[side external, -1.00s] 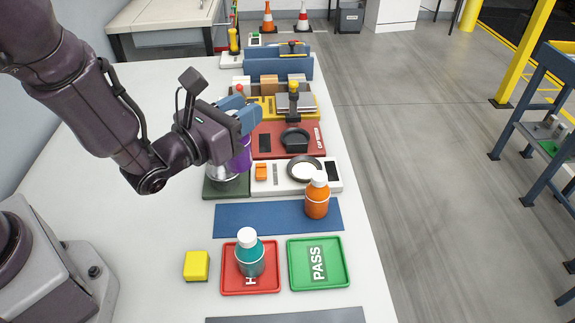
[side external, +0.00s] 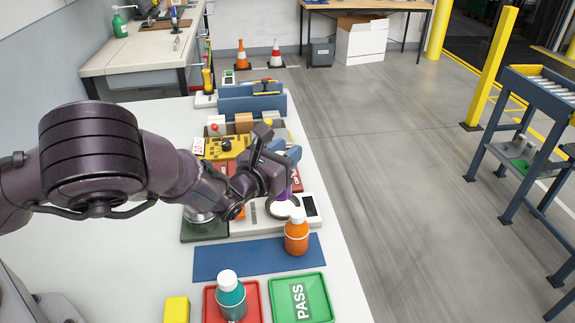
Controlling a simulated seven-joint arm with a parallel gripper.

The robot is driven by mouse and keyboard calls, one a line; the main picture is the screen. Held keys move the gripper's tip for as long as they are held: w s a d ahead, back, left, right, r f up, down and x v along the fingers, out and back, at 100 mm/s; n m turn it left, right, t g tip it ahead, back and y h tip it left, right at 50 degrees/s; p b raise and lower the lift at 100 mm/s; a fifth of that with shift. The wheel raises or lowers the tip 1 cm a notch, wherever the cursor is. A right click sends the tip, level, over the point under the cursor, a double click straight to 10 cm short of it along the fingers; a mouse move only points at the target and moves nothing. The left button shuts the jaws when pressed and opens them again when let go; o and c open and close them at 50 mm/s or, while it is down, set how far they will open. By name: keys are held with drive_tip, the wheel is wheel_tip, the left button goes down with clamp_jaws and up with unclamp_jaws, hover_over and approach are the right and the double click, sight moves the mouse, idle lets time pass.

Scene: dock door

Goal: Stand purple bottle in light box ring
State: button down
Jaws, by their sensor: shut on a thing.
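The purple bottle (side external: 284,194) is shut in my gripper (side external: 284,160). The white light box (side external: 247,229) lies on the table with a dark ring (side external: 268,212) around a bright disc (side external: 284,210). The bottle is over or just behind the ring's far side in the picture. I cannot tell whether its base touches the disc or hangs above it.
An orange bottle (side external: 296,232) stands close in front of the ring, on the edge of a blue mat (side external: 225,262). A teal bottle (side external: 230,297) stands in a red tray beside a green PASS tray (side external: 301,298). A dark green stand (side external: 198,234) is left of the light box.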

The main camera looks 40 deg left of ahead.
sight(286, 195)
drive_tip(key=shift+w+d+f, duration=0.1)
drive_tip(key=shift+w+f, duration=0.05)
drive_tip(key=shift+f, duration=0.75)
drive_tip(key=shift+w+f, duration=0.1)
drive_tip(key=shift+f, duration=0.8)
drive_tip(key=shift+f, duration=0.1)
drive_tip(key=shift+f, duration=0.25)
drive_tip(key=c, duration=0.8)
unclamp_jaws()
